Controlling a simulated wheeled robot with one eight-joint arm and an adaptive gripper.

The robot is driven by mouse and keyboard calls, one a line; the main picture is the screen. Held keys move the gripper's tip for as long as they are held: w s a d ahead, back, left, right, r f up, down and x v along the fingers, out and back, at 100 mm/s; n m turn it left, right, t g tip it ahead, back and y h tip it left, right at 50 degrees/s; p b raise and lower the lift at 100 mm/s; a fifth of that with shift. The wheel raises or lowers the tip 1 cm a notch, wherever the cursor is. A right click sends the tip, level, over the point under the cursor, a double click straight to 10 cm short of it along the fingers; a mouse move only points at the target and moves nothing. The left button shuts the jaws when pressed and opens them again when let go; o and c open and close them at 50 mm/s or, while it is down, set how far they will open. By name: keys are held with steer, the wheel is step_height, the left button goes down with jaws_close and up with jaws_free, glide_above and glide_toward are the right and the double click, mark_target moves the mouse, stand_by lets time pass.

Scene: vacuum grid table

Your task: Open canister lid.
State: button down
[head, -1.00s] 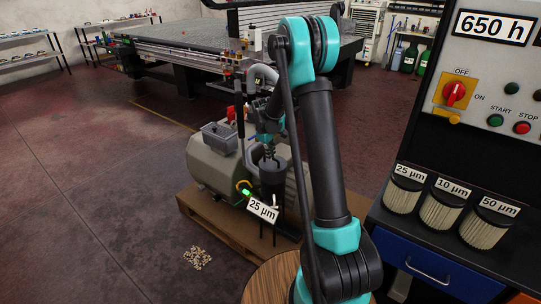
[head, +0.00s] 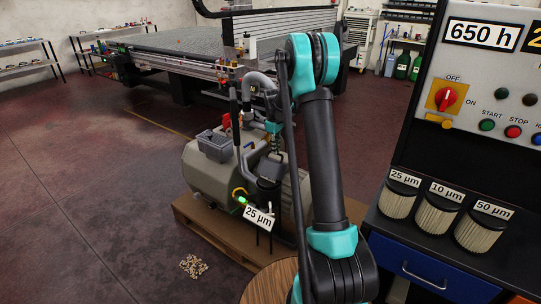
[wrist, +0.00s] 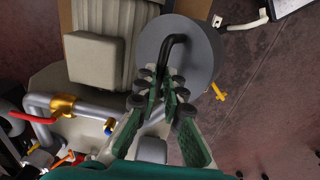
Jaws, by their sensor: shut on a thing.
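The dark canister (head: 264,190) stands at the front of the beige pump, partly hidden behind my arm. Its round grey lid (wrist: 199,62) fills the upper middle of the wrist view, with a curved black handle (wrist: 176,44) on top. My gripper (wrist: 158,88) is shut on this handle, with green fingers and dark pads on either side of it. In the head view my gripper (head: 274,143) is above the canister. I cannot tell whether the lid still touches the canister rim.
The pump (head: 205,172) and its grey pipes (wrist: 40,103) are close on the left. A yellow tap-like part (wrist: 218,92) is beside the lid. Three labelled filters (head: 435,212) stand on the cabinet at right. Debris (head: 193,266) lies on open floor at left.

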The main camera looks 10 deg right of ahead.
steer(key=w+d+f+g+y, duration=0.1)
steer(key=w+d+f, duration=0.2)
steer(key=w+d, duration=0.4)
steer(key=shift+w+d+f+g+y, duration=0.15)
steer(key=shift+d+g+y, duration=0.1)
steer(key=shift+g+y, duration=0.05)
steer(key=c, duration=2.2)
jaws_free()
steer(key=shift+f, duration=0.1)
steer(key=shift+o, duration=1)
steer(key=shift+a, duration=0.2)
steer(key=o, duration=0.4)
steer(key=shift+d, duration=0.1)
steer(key=shift+r, duration=0.2)
